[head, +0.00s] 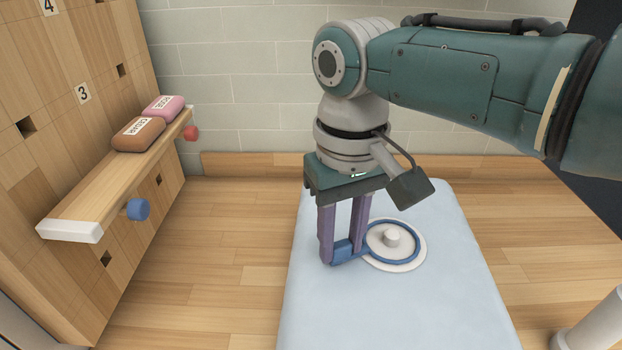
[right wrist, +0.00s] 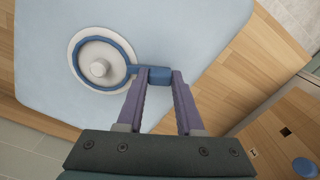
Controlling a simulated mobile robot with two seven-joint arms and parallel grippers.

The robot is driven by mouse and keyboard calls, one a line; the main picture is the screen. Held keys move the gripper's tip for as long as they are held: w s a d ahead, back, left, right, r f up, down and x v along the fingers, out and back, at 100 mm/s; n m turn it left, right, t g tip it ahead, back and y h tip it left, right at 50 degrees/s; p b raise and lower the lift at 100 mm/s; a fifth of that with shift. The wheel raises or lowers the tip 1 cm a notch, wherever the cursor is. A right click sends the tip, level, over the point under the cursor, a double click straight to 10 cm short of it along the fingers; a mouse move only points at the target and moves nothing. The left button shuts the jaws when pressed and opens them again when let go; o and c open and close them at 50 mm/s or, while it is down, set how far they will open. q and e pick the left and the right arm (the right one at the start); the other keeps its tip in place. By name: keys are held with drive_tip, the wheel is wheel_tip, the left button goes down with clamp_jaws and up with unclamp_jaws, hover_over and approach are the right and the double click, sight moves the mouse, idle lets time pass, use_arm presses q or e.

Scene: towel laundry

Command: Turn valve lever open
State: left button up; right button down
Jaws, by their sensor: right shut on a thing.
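The valve is a white round disc (head: 408,262) with a pale centre knob and a blue ring around it, lying on a light blue top. Its blue lever (head: 343,252) sticks out from the ring to the left in the head view. My right gripper (head: 342,258) points down and its purple fingers are shut on the lever's end block. In the right wrist view the lever block (right wrist: 159,75) sits between the fingertips, and the ring (right wrist: 100,64) is to the left of them. My left gripper is not in view.
A wooden wall shelf (head: 90,205) at the left holds a brown labelled bar (head: 138,134) and a pink one (head: 163,108). A blue knob (head: 138,209) and a red knob (head: 191,133) stick out below it. The light blue top (head: 400,315) is otherwise clear. A white cylinder (head: 595,325) stands at the lower right.

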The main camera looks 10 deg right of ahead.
drive_tip(key=shift+w+a+m+b, duration=0.1)
drive_tip(key=shift+w+m+b, duration=0.4)
drive_tip(key=shift+m, duration=0.3)
drive_tip(key=shift+w, duration=0.1)
drive_tip(key=c, duration=0.5)
unclamp_jaws()
drive_tip(key=shift+c, duration=0.2)
wheel_tip(320, 180, up, 10)
drive_tip(key=p, duration=0.1)
